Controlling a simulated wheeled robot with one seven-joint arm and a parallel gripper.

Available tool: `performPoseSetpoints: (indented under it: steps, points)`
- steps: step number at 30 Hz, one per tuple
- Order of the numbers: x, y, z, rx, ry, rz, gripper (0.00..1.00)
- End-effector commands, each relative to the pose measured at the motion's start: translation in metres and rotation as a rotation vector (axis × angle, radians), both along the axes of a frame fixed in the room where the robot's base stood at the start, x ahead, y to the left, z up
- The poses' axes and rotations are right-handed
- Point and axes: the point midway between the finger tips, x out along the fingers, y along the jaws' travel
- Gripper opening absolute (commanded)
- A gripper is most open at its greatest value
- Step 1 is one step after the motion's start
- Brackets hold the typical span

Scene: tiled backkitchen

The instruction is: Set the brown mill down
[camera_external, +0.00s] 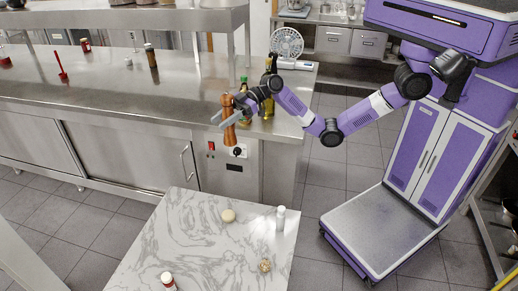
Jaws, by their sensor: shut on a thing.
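The brown mill (228,110) is a tall wooden pepper mill, near the front edge of the steel counter (130,78). My gripper (229,113) is shut on the mill around its middle, and the mill is roughly upright. The mill's lower part shows in front of the counter's edge and panel. I cannot tell from this view whether its base touches anything.
Green and dark bottles (268,103) stand just right of the mill, close to my gripper. A marble-topped table (190,235) in front bears several small items. The counter left of the mill is mostly clear.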

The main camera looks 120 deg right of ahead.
Motion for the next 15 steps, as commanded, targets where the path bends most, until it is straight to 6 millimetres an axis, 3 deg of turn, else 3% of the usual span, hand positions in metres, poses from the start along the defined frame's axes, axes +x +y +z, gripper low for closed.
performPoseSetpoints:
  steps: [1,3,9,15]
  points:
    - [0.009,0.020,-0.027,0.001,0.001,0.041,0.00]
    - [0.018,0.045,-0.049,0.001,0.001,0.094,0.00]
    - [0.039,0.118,-0.112,0.001,0.001,0.242,0.00]
    - [0.050,0.180,-0.161,0.000,-0.001,0.366,0.00]
